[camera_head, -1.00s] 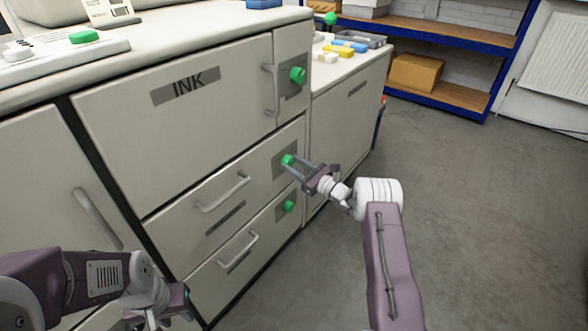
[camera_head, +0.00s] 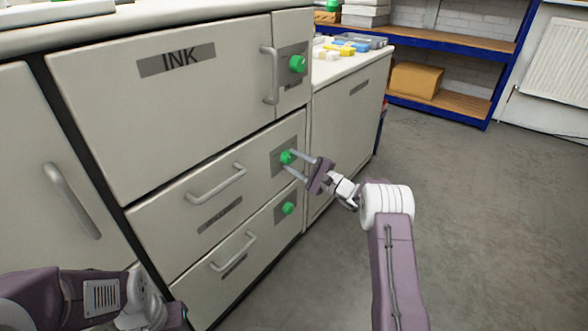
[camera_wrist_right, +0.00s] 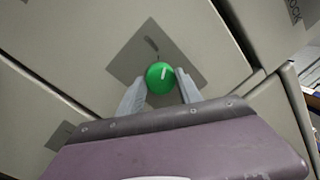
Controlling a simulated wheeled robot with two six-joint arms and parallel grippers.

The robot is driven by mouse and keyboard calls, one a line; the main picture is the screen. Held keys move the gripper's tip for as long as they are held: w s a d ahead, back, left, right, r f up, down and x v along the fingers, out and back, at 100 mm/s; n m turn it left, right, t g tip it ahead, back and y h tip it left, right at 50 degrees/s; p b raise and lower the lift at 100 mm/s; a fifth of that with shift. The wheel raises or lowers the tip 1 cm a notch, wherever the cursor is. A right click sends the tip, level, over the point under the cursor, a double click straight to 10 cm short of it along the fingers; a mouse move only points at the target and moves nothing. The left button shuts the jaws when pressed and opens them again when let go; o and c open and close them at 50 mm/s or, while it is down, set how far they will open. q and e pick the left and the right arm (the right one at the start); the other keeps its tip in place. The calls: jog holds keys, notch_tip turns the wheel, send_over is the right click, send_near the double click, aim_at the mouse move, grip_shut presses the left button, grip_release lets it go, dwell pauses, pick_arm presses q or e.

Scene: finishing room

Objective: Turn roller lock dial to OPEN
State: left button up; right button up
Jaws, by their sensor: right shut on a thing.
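A green round dial (camera_head: 287,157) sits on a grey square plate on the middle drawer front. In the right wrist view the dial (camera_wrist_right: 160,78) has a short white line, nearly upright and leaning slightly right. My right gripper (camera_head: 295,163) is shut on this dial, with one finger on each side. Its fingers (camera_wrist_right: 158,88) also show beside the dial in the wrist view. Lettering on the plate is too small to read. My left gripper (camera_head: 180,312) is only partly in view at the bottom left, and its fingers cannot be made out.
Another green dial (camera_head: 297,64) is above, beside the INK door (camera_head: 170,110), and one more (camera_head: 288,208) is below. Bar handles (camera_head: 218,184) stick out from the fronts. A lower cabinet (camera_head: 345,130) stands to the right. The floor (camera_head: 480,220) on the right is clear.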

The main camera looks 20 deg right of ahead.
pick_arm(q)
jog(key=shift+f+b, duration=1.8)
jog(key=shift+f, duration=0.35)
pick_arm(e)
jog(key=shift+f+n, duration=0.15)
jog(key=shift+n, duration=1.85)
jog(key=o, duration=1.4)
jog(key=shift+c, duration=0.2)
jog(key=shift+s+d, duration=0.1)
jog(key=shift+d, duration=0.1)
pick_arm(q)
notch_tip(320, 180, up, 4)
jog(key=p, duration=0.4)
jog(key=shift+r, duration=0.15)
pick_arm(e)
jog(key=r+v, duration=0.1)
jog(key=v, duration=0.7)
jog(key=shift+s+d+f, duration=0.2)
jog(key=shift+d+f, duration=0.1)
jog(key=shift+f, duration=0.15)
